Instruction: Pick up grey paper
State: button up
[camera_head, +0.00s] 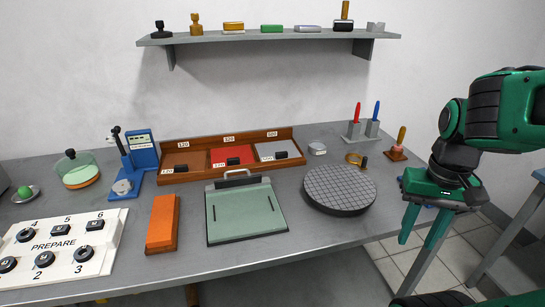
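The grey paper (270,148) lies flat in the right compartment of a wooden tray (228,136) at the back of the workbench. A small black block covers part of its front edge. The middle compartment holds a red sheet (228,153), and the left one a brown sheet (183,160); each also has a black block at its front. My gripper (418,242) is at the right, in front of the bench's right edge and well away from the tray. Its two green fingers point down, apart, with nothing seen between them.
A green-topped plate with a handle (245,212) sits in front of the tray. A round gridded disc (340,187) lies between the tray and my gripper. An orange block (162,222) and a numbered white board (62,243) are left. A shelf (270,37) hangs above.

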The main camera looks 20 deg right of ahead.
aim_at(284, 149)
jog(key=u, duration=1.85)
jog(key=k, duration=1.05)
jog(key=z, duration=1.8)
jog(key=i, duration=1)
jog(key=z, duration=0.05)
